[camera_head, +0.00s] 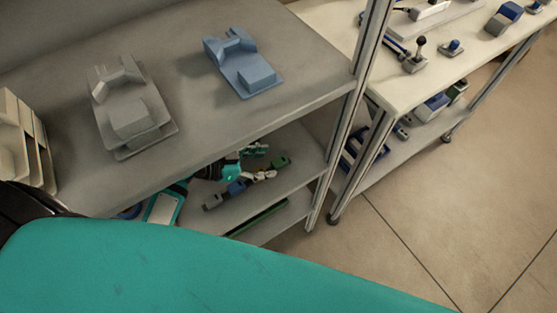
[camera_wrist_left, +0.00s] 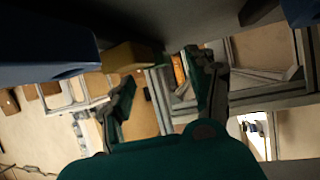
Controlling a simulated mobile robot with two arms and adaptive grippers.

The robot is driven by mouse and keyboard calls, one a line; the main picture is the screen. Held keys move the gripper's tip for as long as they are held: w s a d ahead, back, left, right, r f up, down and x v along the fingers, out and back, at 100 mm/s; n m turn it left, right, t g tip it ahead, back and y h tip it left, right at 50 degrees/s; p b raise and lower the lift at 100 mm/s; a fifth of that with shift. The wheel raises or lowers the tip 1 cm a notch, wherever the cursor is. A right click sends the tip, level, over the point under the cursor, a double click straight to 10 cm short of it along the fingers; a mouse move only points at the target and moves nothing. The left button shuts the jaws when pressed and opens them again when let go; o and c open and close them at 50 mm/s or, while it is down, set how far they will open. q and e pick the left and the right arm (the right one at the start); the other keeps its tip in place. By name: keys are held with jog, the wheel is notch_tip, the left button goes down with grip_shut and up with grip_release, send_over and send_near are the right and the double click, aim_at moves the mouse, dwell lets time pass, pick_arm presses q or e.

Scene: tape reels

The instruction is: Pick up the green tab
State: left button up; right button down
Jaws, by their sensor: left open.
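A small green block (camera_head: 280,160), possibly the green tab, sits at the right end of a row of small parts on the lower shelf in the head view. My left gripper (camera_head: 256,152) is under the upper shelf, just behind and left of this block, its fingers partly in shadow. In the left wrist view my left gripper (camera_wrist_left: 166,95) is open, with nothing clearly held between its two fingers. An olive-coloured block (camera_wrist_left: 130,56) is beyond the fingers there, near the left one. I cannot tell whether it is the tab. My right gripper is not in view.
The upper shelf (camera_head: 185,105) overhangs the lower shelf (camera_head: 232,210). The row includes a blue block (camera_head: 236,187) and white pieces (camera_head: 263,176). A metal post (camera_head: 345,120) stands at the right. A grey model (camera_head: 130,110) and a blue model (camera_head: 241,65) sit above.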

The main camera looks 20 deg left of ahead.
aim_at(279, 161)
pick_arm(q)
jog(key=x, duration=0.2)
jog(key=shift+w+d, duration=0.2)
jog(key=shift+d, duration=0.15)
jog(key=shift+w+d+f, duration=0.15)
jog(key=shift+d+f, duration=0.05)
jog(key=shift+d, duration=0.05)
jog(key=shift+f, duration=0.1)
jog(key=c, duration=0.8)
jog(key=shift+c, duration=0.2)
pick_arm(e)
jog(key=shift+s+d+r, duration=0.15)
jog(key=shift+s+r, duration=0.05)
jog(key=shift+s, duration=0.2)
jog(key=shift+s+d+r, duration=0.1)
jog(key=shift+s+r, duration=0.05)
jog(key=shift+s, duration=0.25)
